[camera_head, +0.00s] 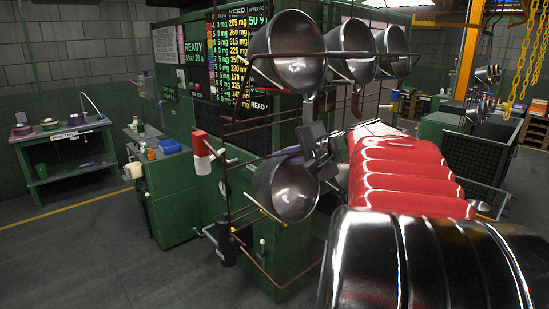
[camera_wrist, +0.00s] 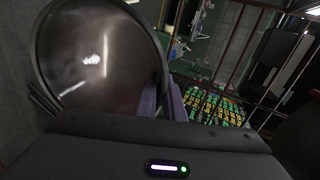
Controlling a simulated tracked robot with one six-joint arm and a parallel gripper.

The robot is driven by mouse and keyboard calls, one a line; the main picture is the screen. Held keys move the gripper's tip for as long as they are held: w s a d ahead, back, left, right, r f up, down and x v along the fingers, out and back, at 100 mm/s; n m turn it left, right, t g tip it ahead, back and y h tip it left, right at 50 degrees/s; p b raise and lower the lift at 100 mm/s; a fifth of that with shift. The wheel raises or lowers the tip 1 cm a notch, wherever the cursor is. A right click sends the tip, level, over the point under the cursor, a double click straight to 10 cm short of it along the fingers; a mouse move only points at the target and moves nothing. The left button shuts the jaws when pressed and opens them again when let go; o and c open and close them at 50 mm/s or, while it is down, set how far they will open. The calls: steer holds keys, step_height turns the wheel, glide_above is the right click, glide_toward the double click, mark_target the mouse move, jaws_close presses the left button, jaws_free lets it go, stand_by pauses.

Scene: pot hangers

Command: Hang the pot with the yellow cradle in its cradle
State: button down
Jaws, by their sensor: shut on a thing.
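I cannot tell whether pot and cradle touch.
Several similar pots, such as the large one (camera_head: 287,55), sit in the rack's upper row. The rack's dark rods (camera_head: 231,150) stand before a green cabinet (camera_head: 290,255). A red-and-white bottle (camera_head: 201,152) is left of the pot.

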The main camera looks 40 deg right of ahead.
steer(key=c, duration=1.8)
jaws_free()
steer(key=shift+f, duration=0.1)
steer(key=shift+s, duration=0.15)
steer(key=v, duration=1.3)
steer(key=shift+s+r, duration=0.2)
steer(key=shift+s, duration=0.05)
steer(key=shift+s+f, duration=0.15)
steer(key=shift+s, duration=0.4)
steer(key=shift+s, duration=0.1)
